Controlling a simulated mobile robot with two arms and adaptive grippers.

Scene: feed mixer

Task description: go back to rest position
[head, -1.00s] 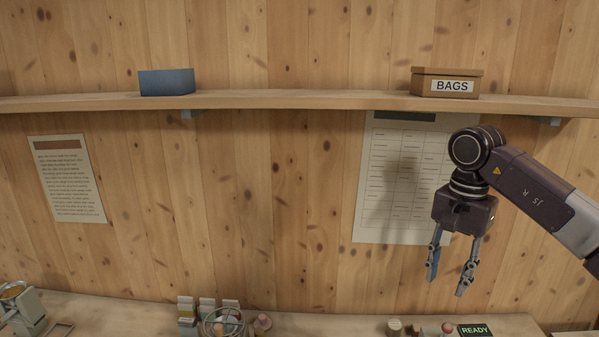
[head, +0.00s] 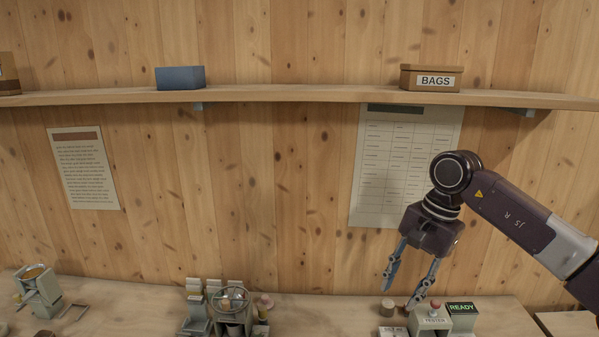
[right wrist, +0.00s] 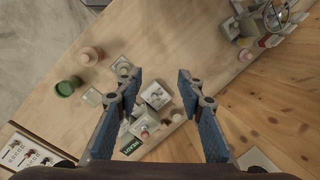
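My right gripper (head: 403,284) hangs in the air in front of the wooden wall, fingers pointing down, above the right part of the bench. It is open and holds nothing. In the right wrist view its two blue-padded fingers (right wrist: 163,95) stand apart, with the bench below and beyond them. A tester (head: 436,320) with a red button and a green READY display (head: 461,308) sits on the bench just beneath the right gripper. My left gripper does not show in either view.
A shelf (head: 300,94) runs along the wall, bearing a blue box (head: 180,77) and a BAGS box (head: 430,78). The bench holds a scale-like device (head: 38,290) at left and a device with a round wheel (head: 232,305) mid-bench. A green jar (right wrist: 67,87) shows in the wrist view.

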